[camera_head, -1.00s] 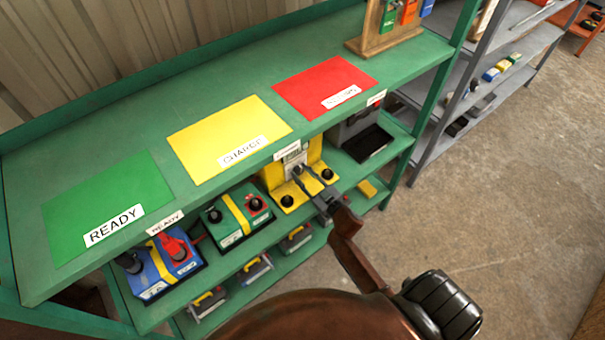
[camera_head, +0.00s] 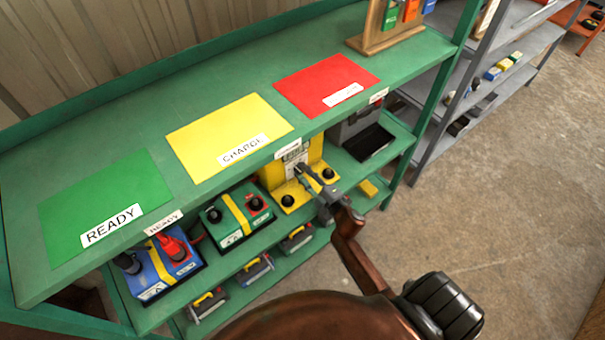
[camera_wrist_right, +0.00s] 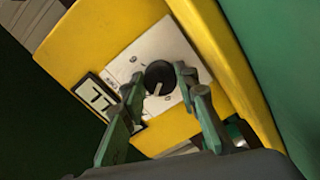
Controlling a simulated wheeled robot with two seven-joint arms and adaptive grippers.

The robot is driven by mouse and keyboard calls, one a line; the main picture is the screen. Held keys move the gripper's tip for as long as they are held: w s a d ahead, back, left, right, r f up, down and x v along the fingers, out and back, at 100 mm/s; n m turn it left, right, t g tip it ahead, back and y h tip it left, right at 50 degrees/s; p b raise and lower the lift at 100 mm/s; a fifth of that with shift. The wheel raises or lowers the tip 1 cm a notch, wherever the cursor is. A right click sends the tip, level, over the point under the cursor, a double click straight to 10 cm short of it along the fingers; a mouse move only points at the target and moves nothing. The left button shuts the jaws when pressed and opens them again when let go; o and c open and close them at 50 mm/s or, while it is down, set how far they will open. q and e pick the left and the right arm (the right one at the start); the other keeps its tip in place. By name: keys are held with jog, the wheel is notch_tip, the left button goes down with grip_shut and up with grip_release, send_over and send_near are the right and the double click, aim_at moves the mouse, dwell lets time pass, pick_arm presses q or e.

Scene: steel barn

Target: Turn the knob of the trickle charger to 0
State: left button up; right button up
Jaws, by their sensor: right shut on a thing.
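The trickle charger (camera_head: 272,175) is a yellow unit on the shelf under the bench top, below the CHARGE mat. In the right wrist view its yellow body (camera_wrist_right: 100,45) has a white panel, a small display (camera_wrist_right: 97,97) and a round black knob (camera_wrist_right: 160,78) with a pale pointer line. My right gripper (camera_head: 306,175) reaches to the charger's front. In the wrist view its fingers (camera_wrist_right: 157,85) are closed on the knob from both sides. The knob is hidden behind the gripper in the head view. My left gripper is not in view.
A blue battery (camera_head: 158,268) with a red clamp and a green battery (camera_head: 238,215) stand left of the charger on the same shelf. A dark grey box (camera_head: 357,130) stands to its right. The bench top (camera_head: 130,130) overhangs the charger. The floor at right is clear.

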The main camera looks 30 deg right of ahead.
jog(key=n+b, duration=0.1)
jog(key=n, duration=0.1)
jog(key=shift+f+n, duration=0.15)
jog(key=shift+n, duration=0.25)
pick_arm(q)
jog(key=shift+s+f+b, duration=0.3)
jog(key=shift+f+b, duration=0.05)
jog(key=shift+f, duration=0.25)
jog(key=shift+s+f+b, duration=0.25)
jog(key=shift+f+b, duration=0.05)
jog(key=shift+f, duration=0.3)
pick_arm(e)
jog(key=shift+n, duration=1.9)
jog(key=o, duration=1.1)
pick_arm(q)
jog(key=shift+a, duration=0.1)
pick_arm(e)
jog(key=shift+o, duration=0.2)
jog(key=s, duration=0.8)
jog(key=s+d, duration=0.1)
jog(key=s, duration=0.3)
